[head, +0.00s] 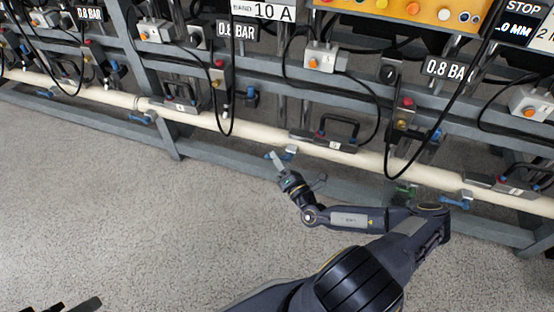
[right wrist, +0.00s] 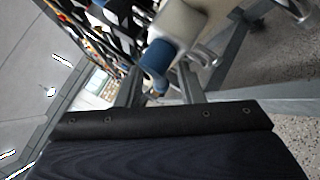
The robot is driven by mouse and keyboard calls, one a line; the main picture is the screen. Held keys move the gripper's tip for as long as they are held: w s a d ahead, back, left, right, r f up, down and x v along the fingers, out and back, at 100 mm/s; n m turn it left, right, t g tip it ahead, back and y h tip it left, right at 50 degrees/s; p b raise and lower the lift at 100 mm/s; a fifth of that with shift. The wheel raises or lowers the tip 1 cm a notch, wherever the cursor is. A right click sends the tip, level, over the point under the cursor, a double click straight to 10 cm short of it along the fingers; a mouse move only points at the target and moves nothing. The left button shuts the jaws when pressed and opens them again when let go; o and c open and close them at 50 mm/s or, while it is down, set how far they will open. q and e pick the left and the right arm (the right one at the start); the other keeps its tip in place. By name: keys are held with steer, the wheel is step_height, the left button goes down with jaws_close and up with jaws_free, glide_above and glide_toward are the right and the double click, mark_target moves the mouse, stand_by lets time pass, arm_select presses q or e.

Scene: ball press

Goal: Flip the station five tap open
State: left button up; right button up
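A blue tap handle (head: 288,151) sits under the long cream pipe (head: 230,125). My right gripper (head: 277,160) is right at this tap in the head view and partly overlaps it. In the right wrist view the two fingers (right wrist: 160,88) stand apart, with a blue part (right wrist: 157,57) on a pale fitting (right wrist: 180,25) just beyond them. Contact with it cannot be told. I cannot read a station number on this tap. Dark parts at the bottom left edge of the head view may be my left gripper (head: 75,306); they are mostly cut off.
Other blue taps (head: 140,118) (head: 455,202) hang along the pipe, with a green part (head: 404,190) to the right. A grey frame rail (head: 225,165) runs below the pipe. Black cables (head: 232,90) loop down in front. The speckled floor (head: 120,210) is clear.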

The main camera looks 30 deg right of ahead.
steer(key=shift+w+r, duration=0.2)
steer(key=shift+w, duration=0.35)
jaws_close()
